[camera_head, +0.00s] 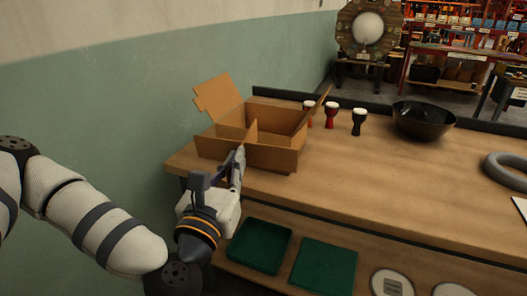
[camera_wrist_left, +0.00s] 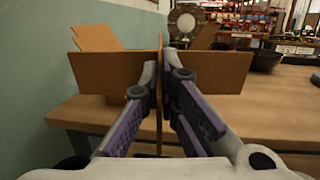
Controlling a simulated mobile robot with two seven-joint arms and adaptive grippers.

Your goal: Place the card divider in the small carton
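The small carton (camera_head: 275,158) is open cardboard and stands at the left end of the wooden table, flaps raised. Its near wall also shows in the left wrist view (camera_wrist_left: 215,75). The card divider (camera_head: 251,132) is a thin upright brown card over the carton's near side. In the left wrist view the divider (camera_wrist_left: 160,120) is edge-on between the fingers and extends below them. My left gripper (camera_head: 238,160) is at the carton's near wall, shut on the divider's near edge. How deep the divider sits is hidden. My right gripper is not in view.
Small goblet drums (camera_head: 331,116) stand just right of the carton. A black bowl (camera_head: 424,122) and a grey ring (camera_head: 505,171) lie farther right. The table front (camera_head: 390,195) is clear. Green trays (camera_head: 323,266) lie below. A green-and-cream wall (camera_head: 100,110) is close at left.

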